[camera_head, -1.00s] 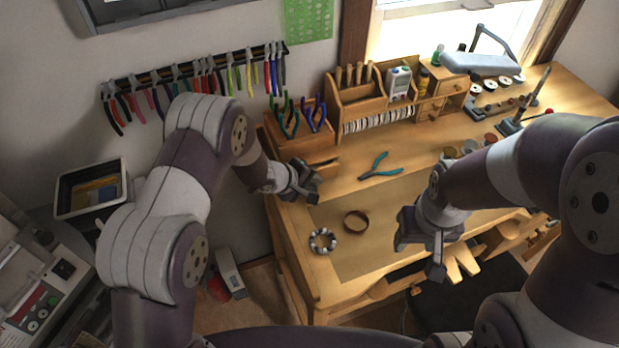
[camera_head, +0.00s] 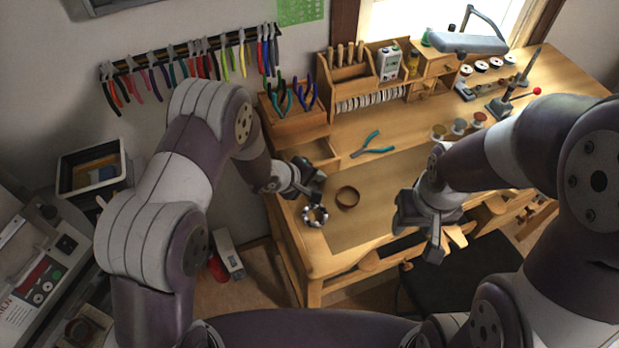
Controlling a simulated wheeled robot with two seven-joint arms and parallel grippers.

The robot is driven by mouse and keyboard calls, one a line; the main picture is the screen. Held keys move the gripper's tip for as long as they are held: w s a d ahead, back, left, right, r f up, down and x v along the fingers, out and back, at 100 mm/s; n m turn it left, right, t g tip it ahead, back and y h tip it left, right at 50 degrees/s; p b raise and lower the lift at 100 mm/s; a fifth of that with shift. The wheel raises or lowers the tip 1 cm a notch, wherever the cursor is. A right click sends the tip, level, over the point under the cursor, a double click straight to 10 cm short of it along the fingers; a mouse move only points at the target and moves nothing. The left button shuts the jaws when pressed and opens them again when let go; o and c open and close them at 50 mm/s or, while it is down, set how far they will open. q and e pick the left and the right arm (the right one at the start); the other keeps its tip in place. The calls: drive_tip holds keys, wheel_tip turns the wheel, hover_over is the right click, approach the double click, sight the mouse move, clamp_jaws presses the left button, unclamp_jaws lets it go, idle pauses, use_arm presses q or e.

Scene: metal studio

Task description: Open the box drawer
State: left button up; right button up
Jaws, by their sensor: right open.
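The wooden box (camera_head: 296,126) stands at the back left of the bench, with pliers standing in its top. Its drawer (camera_head: 327,152) is pulled out toward the front, and its inside is partly visible. My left gripper (camera_head: 311,186) is just in front of the drawer's near left end. Its dark fingers overlap, so I cannot tell whether it is open or touches the drawer. My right gripper (camera_head: 428,232) is open and empty over the bench's front edge, away from the box.
Teal-handled pliers (camera_head: 371,146) lie right of the drawer. A brown ring (camera_head: 347,197) and a beaded bracelet (camera_head: 315,216) lie close to my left gripper. A wooden organizer (camera_head: 360,82) stands behind. The bench's brown mat (camera_head: 375,215) has free room.

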use_arm(q)
drive_tip(key=shift+s+a+r, duration=0.1)
drive_tip(key=shift+a+r, duration=0.15)
drive_tip(key=shift+r, duration=0.05)
drive_tip(key=v, duration=1.1)
drive_tip(key=shift+s+r, duration=0.3)
